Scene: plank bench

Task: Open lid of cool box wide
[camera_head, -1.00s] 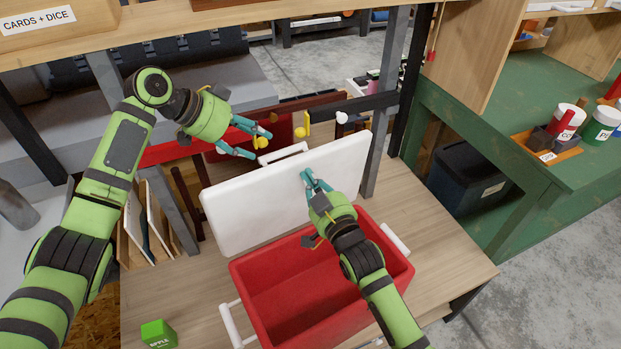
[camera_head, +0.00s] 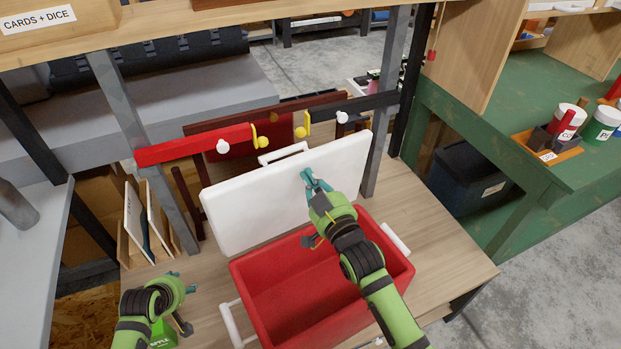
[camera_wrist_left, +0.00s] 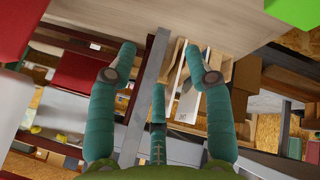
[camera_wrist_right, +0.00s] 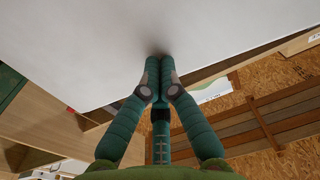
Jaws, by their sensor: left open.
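The cool box (camera_head: 325,290) is red and stands on the plank bench with its inside showing empty. Its white lid (camera_head: 250,215) stands up steeply along the back edge, with a white handle at its top. My right gripper (camera_head: 308,177) is at the lid's inner face, fingers together; in the right wrist view the fingertips (camera_wrist_right: 160,62) meet close against the white surface, with nothing seen between them. My left gripper (camera_head: 182,283) is low at the front left, beside the box and apart from it. Its fingers (camera_wrist_left: 163,62) are spread and empty in the left wrist view.
A green block (camera_head: 163,336) lies at the front left, partly behind my left arm. A rail (camera_head: 180,148) with yellow and white knobs runs behind the lid. Upright boards (camera_head: 145,220) stand at the left. Bare bench (camera_head: 440,240) is free on the right.

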